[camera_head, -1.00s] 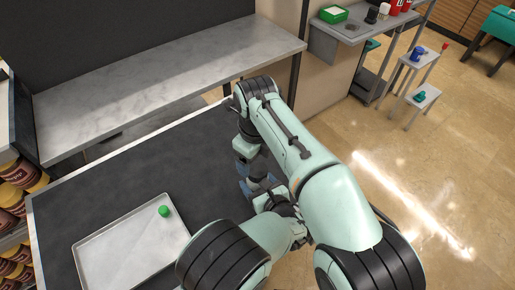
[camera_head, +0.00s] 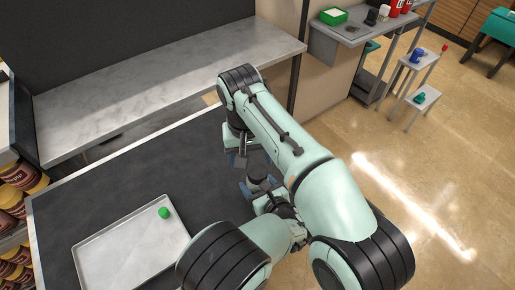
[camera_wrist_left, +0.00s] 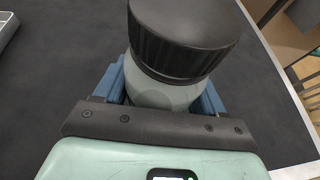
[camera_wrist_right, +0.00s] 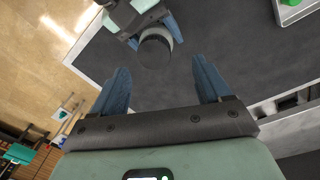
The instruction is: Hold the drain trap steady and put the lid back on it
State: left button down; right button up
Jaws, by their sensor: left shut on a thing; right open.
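The drain trap (camera_wrist_left: 165,93) is a grey cylinder with a broad black ribbed lid (camera_wrist_left: 185,35) on top of it in the left wrist view. Whether the lid is fully tight, I cannot tell. My left gripper (camera_head: 259,188) is shut on the grey body below the lid, near the table's right edge. My right gripper (camera_head: 238,160) is open and empty, beside and apart from the trap in the head view. In the right wrist view its blue fingers (camera_wrist_right: 162,82) are spread, with the lid's dark round top (camera_wrist_right: 155,50) beyond them.
A metal tray (camera_head: 105,265) with a small green piece (camera_head: 164,212) lies on the dark tabletop (camera_head: 120,185). A marble-topped counter (camera_head: 170,70) runs behind. The table between tray and trap is clear. Jars (camera_head: 20,180) stand at far left.

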aim_at(257, 171)
jog(key=n, duration=0.6)
jog(key=shift+w+d+n, duration=0.2)
jog(key=shift+n, duration=0.2)
jog(key=n, duration=0.6)
jog(key=shift+w+d, duration=0.2)
jog(key=n, duration=0.4)
jog(key=shift+w+d+r+n+y, duration=0.1)
jog(key=shift+n+y, duration=0.2)
jog(key=n, duration=0.4)
jog(key=shift+w+d, duration=0.1)
jog(key=shift+d, duration=0.05)
jog(key=n, duration=0.6)
jog(key=shift+w+d+r+n, duration=0.1)
jog(key=shift+w+d+n, duration=0.05)
jog(key=shift+n, duration=0.25)
jog(key=shift+f, duration=4.05)
jog(key=shift+c, duration=0.2)
